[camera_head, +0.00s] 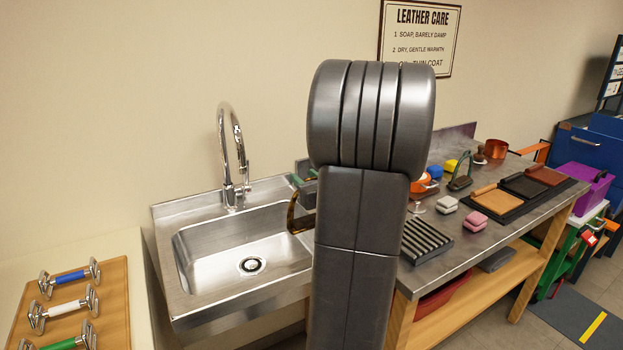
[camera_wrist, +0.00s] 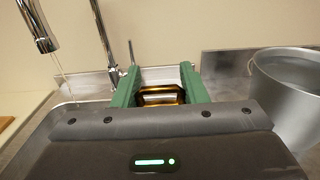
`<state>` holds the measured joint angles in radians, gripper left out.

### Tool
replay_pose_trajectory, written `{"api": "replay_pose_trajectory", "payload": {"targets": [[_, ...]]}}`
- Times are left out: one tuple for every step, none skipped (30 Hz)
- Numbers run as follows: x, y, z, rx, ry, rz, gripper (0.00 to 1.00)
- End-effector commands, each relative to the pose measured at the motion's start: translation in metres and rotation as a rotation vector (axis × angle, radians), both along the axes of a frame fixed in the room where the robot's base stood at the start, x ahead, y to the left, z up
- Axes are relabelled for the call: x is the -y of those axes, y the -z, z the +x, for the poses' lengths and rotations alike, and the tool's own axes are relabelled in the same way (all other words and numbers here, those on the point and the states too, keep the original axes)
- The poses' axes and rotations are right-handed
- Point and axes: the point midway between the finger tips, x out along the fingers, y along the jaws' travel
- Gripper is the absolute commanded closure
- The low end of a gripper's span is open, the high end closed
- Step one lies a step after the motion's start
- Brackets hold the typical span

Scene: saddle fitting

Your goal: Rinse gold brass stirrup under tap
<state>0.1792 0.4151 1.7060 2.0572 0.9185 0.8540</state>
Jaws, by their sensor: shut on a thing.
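The gold brass stirrup (camera_head: 292,214) shows at the right end of the sink basin, partly hidden by my arm. In the wrist view the stirrup (camera_wrist: 161,96) sits between the two green fingers of my gripper (camera_wrist: 158,88), which is shut on it. Its far side is hidden. The chrome tap (camera_head: 240,160) arches over the steel sink (camera_head: 215,255). In the wrist view the tap's spout (camera_wrist: 38,25) is at the upper left, with a thin stream of water below it. The stirrup is to the right of the stream, apart from it.
A grey bucket (camera_wrist: 285,95) stands close on the right in the wrist view. A steel workbench (camera_head: 450,255) right of the sink holds sponges, a ribbed black rack and leather pads. A wooden board (camera_head: 115,300) with several coloured-grip metal pieces lies at left. The basin's middle is clear.

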Motion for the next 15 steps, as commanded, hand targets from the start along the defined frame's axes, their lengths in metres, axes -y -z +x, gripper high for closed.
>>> {"api": "replay_pose_trajectory", "payload": {"targets": [[-0.006, 0.002, 0.000, 0.001, -0.003, 0.001, 1.00], [-0.009, 0.003, 0.000, 0.001, -0.002, -0.001, 1.00], [-0.013, 0.004, 0.001, 0.001, -0.003, -0.001, 1.00], [-0.016, 0.004, 0.001, 0.001, -0.003, 0.000, 1.00], [-0.019, 0.004, 0.001, 0.001, -0.003, 0.000, 1.00], [-0.023, 0.005, 0.002, 0.001, -0.002, 0.000, 1.00], [-0.026, 0.006, 0.002, 0.001, -0.002, -0.001, 1.00], [-0.029, 0.007, 0.002, 0.001, -0.003, -0.001, 1.00], [-0.033, 0.007, 0.003, 0.001, -0.003, 0.001, 1.00], [-0.035, 0.008, 0.003, 0.001, -0.002, 0.000, 1.00], [-0.038, 0.008, 0.003, 0.001, -0.003, 0.000, 1.00], [-0.042, 0.009, 0.004, 0.002, -0.003, -0.001, 1.00], [-0.045, 0.010, 0.004, 0.001, -0.003, 0.000, 1.00], [-0.048, 0.010, 0.004, 0.001, -0.002, 0.001, 1.00], [-0.052, 0.011, 0.005, 0.001, -0.002, 0.001, 1.00]]}}
